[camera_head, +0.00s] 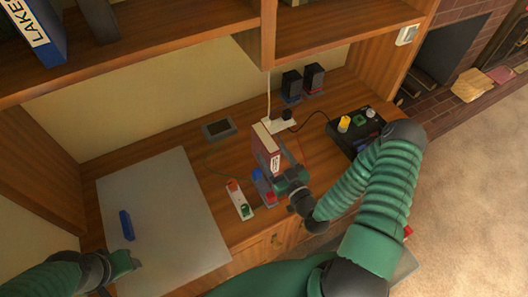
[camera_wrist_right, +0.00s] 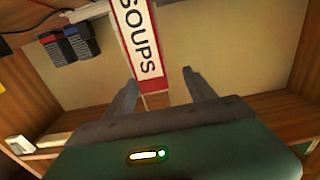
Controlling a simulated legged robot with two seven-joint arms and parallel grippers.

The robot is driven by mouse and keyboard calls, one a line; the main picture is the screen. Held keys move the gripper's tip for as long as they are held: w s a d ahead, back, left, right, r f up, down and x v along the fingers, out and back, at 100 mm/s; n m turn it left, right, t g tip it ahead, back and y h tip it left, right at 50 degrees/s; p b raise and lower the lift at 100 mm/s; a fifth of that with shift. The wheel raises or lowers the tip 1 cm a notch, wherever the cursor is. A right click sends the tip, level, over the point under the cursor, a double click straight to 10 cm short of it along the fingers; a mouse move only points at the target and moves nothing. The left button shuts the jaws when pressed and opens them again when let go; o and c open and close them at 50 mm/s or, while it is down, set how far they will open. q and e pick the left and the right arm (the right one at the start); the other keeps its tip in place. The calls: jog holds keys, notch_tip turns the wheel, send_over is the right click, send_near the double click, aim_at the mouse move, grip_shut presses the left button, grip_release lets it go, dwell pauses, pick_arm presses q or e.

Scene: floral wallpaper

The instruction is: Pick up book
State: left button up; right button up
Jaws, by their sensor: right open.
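A red book (camera_head: 266,147) with a pale top edge stands upright on the wooden desk. In the right wrist view its white and red spine, reading SOUPS (camera_wrist_right: 138,40), faces me. My right gripper (camera_head: 271,174) is at the near side of the book. In the right wrist view its open fingers (camera_wrist_right: 158,82) lie around the lower end of the spine, which is nearer the left finger. I cannot tell whether they touch it. My left gripper (camera_head: 124,265) is over the near left of the desk; its jaws are not clear.
A grey board (camera_head: 170,215) covers the desk's left part, with a blue object (camera_head: 126,225) on it. A black box (camera_head: 352,135) stands right, dark speakers (camera_head: 291,86) behind. A shelf (camera_head: 180,60) overhangs the desk.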

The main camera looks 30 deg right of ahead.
aim_at(265, 138)
jog(key=shift+w+d, duration=0.25)
jog(key=shift+w, duration=0.35)
jog(key=shift+w+d, duration=0.2)
jog(key=shift+w, duration=0.35)
jog(key=w, duration=0.2)
jog(key=w+p, duration=0.1)
jog(key=w, duration=0.2)
jog(key=shift+w+d+f, duration=0.1)
jog(key=shift+w+d, duration=0.05)
jog(key=shift+d, duration=0.2)
jog(key=c, duration=0.8)
grip_shut()
